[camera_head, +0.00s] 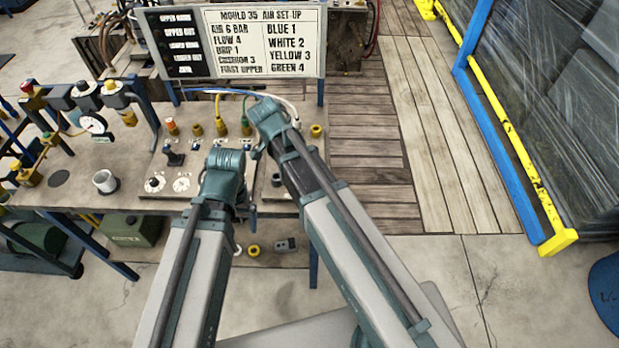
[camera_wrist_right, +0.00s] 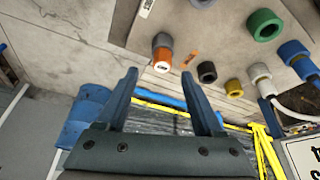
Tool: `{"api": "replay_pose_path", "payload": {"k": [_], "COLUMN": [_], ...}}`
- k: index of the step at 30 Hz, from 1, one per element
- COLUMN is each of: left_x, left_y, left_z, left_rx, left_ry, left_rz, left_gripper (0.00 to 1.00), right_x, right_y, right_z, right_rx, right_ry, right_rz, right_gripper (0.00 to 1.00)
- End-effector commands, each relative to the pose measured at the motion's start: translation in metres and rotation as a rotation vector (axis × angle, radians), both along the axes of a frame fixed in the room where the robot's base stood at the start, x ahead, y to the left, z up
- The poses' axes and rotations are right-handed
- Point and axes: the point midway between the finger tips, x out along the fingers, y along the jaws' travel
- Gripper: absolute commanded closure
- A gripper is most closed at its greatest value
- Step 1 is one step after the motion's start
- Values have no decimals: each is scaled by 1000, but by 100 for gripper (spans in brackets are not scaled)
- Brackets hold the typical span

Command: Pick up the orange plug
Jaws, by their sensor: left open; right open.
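In the right wrist view an orange plug (camera_wrist_right: 162,62) with a grey collar sticks out of a pale panel. It stands beyond the fingertips of my right gripper (camera_wrist_right: 161,78), which is open, with nothing between its fingers. In the head view a small orange-topped piece (camera_head: 171,127) stands at the back of the bench; I cannot tell for sure that it is the same plug. My left gripper (camera_head: 246,207) is over the bench's front edge, partly hidden by its own arm, open. The right gripper's fingers are mostly hidden behind its wrist in the head view.
Black (camera_wrist_right: 207,71), yellow (camera_wrist_right: 233,88) and green (camera_wrist_right: 264,25) fittings are near the orange plug, with hoses on some. A sign board (camera_head: 235,42) stands behind. A yellow rail (camera_head: 520,130) runs at right.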

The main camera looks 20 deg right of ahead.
Motion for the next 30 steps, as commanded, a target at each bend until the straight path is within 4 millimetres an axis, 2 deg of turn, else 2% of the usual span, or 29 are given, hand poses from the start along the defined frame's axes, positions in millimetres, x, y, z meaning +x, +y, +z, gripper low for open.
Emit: {"api": "replay_pose_path", "payload": {"k": [5, 16, 25, 26, 30], "left_x": [0, 0, 0, 0, 0], "left_y": [0, 0, 0, 0, 0], "left_z": [-6, -48, -48, -48, -48], "left_rx": [0, 0, 0, 0, 0], "left_ry": [0, 0, 0, 0, 0], "left_rz": [0, 0, 0, 0, 0], "left_gripper": [8, 8, 8, 8, 8], "right_x": [1, 5, 5, 5, 5], "right_y": [-1, -14, -16, -16, -16], "right_z": [-6, -48, -48, -48, -48], "right_rx": [0, 0, 0, 0, 0], "right_ry": [0, -1, -1, -1, -1], "right_rz": [0, -2, 0, 0, 0], "right_gripper": [31, 31, 31, 35, 60]}}
